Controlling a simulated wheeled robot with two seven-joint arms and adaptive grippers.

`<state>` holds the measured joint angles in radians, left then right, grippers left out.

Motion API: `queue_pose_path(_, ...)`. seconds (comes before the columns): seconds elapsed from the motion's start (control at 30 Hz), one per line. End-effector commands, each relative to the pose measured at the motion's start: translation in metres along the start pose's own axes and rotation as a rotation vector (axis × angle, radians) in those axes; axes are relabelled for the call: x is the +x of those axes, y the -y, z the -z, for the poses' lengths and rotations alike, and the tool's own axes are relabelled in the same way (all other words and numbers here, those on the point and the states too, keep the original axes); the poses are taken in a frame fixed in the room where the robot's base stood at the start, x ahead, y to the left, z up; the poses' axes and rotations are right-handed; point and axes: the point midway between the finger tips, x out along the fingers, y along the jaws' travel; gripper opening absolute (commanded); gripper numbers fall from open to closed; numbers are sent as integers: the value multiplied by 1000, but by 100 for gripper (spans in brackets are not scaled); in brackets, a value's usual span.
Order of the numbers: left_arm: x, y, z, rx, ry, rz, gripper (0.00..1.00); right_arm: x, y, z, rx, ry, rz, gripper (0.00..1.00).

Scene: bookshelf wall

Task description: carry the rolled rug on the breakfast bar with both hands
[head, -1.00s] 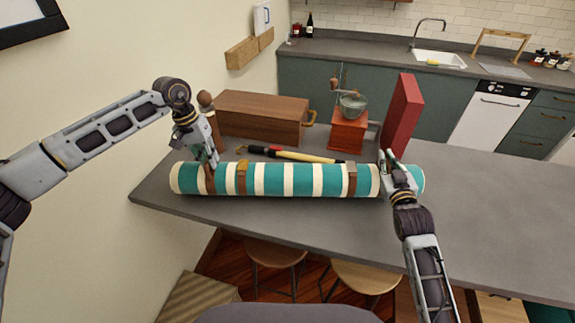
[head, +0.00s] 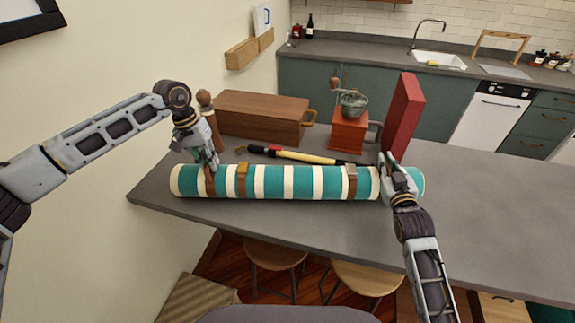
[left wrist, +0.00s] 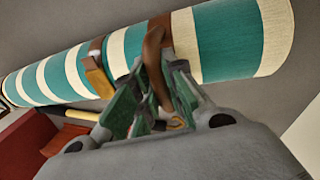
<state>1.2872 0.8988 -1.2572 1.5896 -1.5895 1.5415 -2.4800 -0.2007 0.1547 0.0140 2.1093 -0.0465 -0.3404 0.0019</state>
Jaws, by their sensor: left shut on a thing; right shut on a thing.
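The rolled rug (head: 290,182), teal and cream striped, lies lengthwise along the front of the grey breakfast bar (head: 480,215). Brown straps with buckles go around it, and it also fills the top of the left wrist view (left wrist: 225,42). My left gripper (head: 213,165) is over the rug's left end, shut on a brown strap loop (left wrist: 153,55). The fingers in the left wrist view (left wrist: 155,108) close around that loop. My right gripper (head: 388,172) is shut at the rug's right end; its arm hides what it grips. I cannot tell if the rug touches the bar.
Behind the rug lie a yellow-and-black handled tool (head: 300,155), a wooden box (head: 260,117), a grinder (head: 350,130), a tall red box (head: 403,115) and a brown mill (head: 208,115). The bar's right side is clear. Stools (head: 275,253) stand in front below.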

Motion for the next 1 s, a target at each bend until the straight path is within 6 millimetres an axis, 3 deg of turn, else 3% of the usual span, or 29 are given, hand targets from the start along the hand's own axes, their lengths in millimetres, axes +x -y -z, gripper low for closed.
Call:
queue_pose_path(0.27,1,0,1,-1,-5,-2,0,0,0,1,-1,-11,-2,0)
queue_pose_path(0.3,4,1,0,-2,0,1,17,0,0,-4,0,0,0,14)
queue_pose_path(0.4,3,1,0,-1,0,0,30,0,0,-3,0,-1,0,27)
queue_pose_path(0.43,3,1,0,-1,0,0,28,0,0,-3,0,-1,0,30)
queue_pose_path(0.7,4,1,0,0,0,0,61,0,0,-2,0,-3,0,30)
queue_pose_path(1.0,3,1,0,0,0,0,61,0,0,-2,0,-4,-1,30)
